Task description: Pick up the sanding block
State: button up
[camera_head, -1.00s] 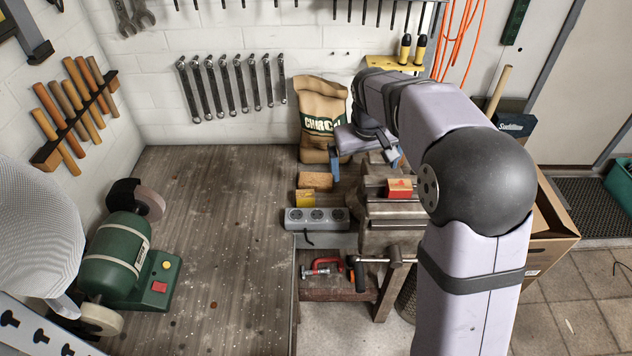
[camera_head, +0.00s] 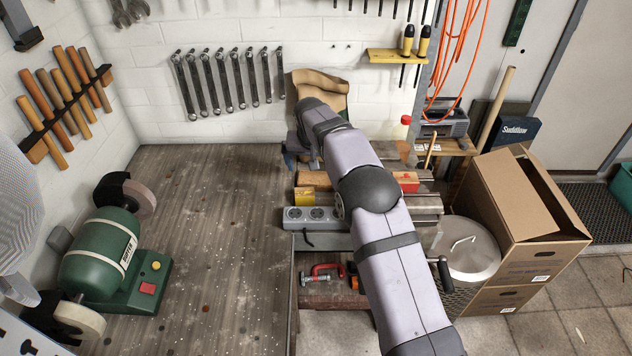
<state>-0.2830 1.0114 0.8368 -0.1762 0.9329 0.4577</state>
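A small brown block (camera_head: 316,180) lies on the bench behind the grey power strip, partly covered by my arm. A yellow block (camera_head: 304,196) sits just in front of it. A red block (camera_head: 406,181) lies on the vise to the right. I cannot tell for sure which is the sanding block; the brown one looks most like it. My gripper (camera_head: 292,161) is at the back of the bench, in front of the paper sack and just behind and left of the brown block. Its fingers are mostly hidden by my arm, so its opening does not show.
The grey power strip (camera_head: 311,217) lies at the bench's right edge. The vise (camera_head: 428,206) stands right of my arm. A paper sack (camera_head: 322,82) stands against the wall. A green bench grinder (camera_head: 105,255) is at the left. The middle of the bench (camera_head: 215,240) is clear.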

aim_at(316, 177)
jog(key=shift+p+x, duration=0.35)
jog(key=shift+x, duration=0.55)
jog(key=shift+f, duration=0.1)
jog(key=shift+p+x, duration=1.45)
jog(key=shift+x, duration=1)
jog(key=c, duration=0.9)
